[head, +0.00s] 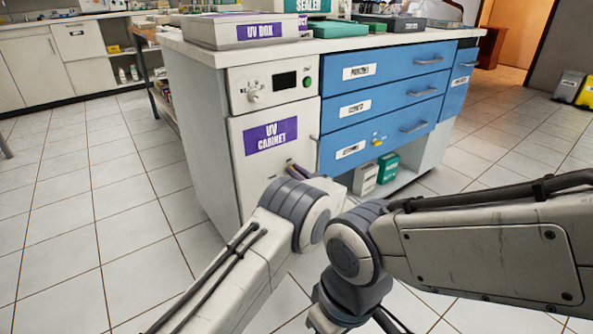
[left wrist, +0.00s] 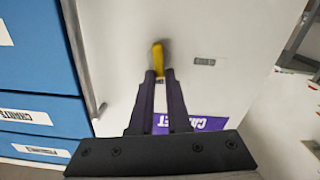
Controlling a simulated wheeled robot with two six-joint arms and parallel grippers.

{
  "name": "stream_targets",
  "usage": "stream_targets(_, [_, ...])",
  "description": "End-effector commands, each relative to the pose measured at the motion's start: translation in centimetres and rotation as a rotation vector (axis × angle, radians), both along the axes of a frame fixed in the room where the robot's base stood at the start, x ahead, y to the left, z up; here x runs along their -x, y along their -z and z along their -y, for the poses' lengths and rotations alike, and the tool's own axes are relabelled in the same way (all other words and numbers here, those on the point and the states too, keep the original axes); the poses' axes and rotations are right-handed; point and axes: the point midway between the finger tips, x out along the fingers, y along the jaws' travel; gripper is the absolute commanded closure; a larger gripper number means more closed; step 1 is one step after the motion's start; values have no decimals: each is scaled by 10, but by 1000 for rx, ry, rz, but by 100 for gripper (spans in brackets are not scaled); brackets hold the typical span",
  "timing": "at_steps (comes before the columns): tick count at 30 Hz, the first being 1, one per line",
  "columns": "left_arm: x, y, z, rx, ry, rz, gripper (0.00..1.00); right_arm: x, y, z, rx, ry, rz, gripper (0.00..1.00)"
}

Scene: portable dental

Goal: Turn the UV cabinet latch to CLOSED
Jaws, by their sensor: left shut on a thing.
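The UV cabinet (head: 255,170) is a white door with a purple label, under the counter at the left end of the blue drawers. In the left wrist view, its latch (left wrist: 158,54) is a small yellow handle on the white door (left wrist: 222,80). My left gripper (left wrist: 159,73) is shut on the latch, with its dark fingers on either side of it. In the head view, my left arm hides most of the gripper and the latch. My right gripper is out of view. The latch's set position cannot be told.
Blue drawers (head: 385,88) with bar handles stand right of the cabinet. A control panel (head: 273,85) with a knob and green button is above the door. White and green boxes (head: 388,167) sit on a low shelf. Tiled floor (head: 75,225) is clear at left.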

Motion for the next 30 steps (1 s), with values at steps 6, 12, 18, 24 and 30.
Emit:
stream_targets(6, [2, 1, -3, 159, 1, 113, 100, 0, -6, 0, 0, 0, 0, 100])
stream_targets(12, [4, 3, -5, 314, 2, 225, 100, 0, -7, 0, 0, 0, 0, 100])
stream_targets(18, [6, 6, -7, 467, 2, 336, 100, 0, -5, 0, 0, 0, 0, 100])
stream_targets(24, [7, 10, -9, 621, 1, 448, 100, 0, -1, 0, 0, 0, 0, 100])
stream_targets(30, [8, 13, -11, 774, 1, 559, 100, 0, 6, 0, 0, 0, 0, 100])
